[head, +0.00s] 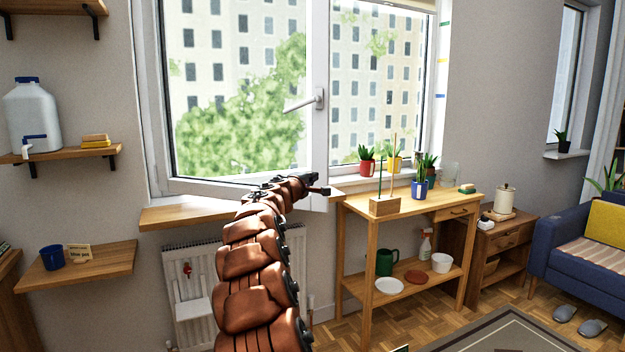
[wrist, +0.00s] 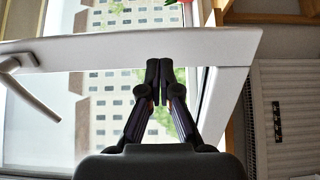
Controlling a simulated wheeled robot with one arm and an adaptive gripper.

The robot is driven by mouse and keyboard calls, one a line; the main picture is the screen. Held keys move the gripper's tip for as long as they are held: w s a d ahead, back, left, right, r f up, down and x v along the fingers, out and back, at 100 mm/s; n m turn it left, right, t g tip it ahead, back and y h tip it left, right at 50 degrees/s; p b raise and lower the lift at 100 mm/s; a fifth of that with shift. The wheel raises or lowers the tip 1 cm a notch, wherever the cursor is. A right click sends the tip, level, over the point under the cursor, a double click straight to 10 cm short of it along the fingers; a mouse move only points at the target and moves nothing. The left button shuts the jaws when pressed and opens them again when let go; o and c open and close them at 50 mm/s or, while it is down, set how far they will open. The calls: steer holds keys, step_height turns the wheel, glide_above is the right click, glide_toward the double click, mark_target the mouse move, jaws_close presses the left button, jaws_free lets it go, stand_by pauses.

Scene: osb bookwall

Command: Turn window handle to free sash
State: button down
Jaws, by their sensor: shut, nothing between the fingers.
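The white window handle (head: 303,102) sits on the right stile of the left sash (head: 318,150). Its lever points left, near horizontal with its tip slightly lower. The sash seems to stand ajar, its lower right corner out in front of the sill. The handle also shows at the left edge of the wrist view (wrist: 32,92), clear of my fingers. My gripper (head: 327,190) is below the handle, at the sash's lower corner. In the wrist view my gripper (wrist: 158,66) is shut and empty, its tips against or just over the white sash frame (wrist: 215,45); contact is unclear.
A wooden sill (head: 195,215) and a radiator (head: 200,290) are below the window. A wooden stand (head: 440,205) with potted plants is close to the right. Shelves (head: 80,270) hang at the left, with a water jug (head: 32,115) on one. Floor room is at the lower right.

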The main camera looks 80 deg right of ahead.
steer(key=s+b+v, duration=0.1)
steer(key=b+v, duration=0.5)
steer(key=v, duration=0.8)
steer(key=shift+s, duration=0.25)
steer(key=shift+w+a, duration=0.1)
steer(key=shift+a, duration=0.1)
stand_by(0.3)
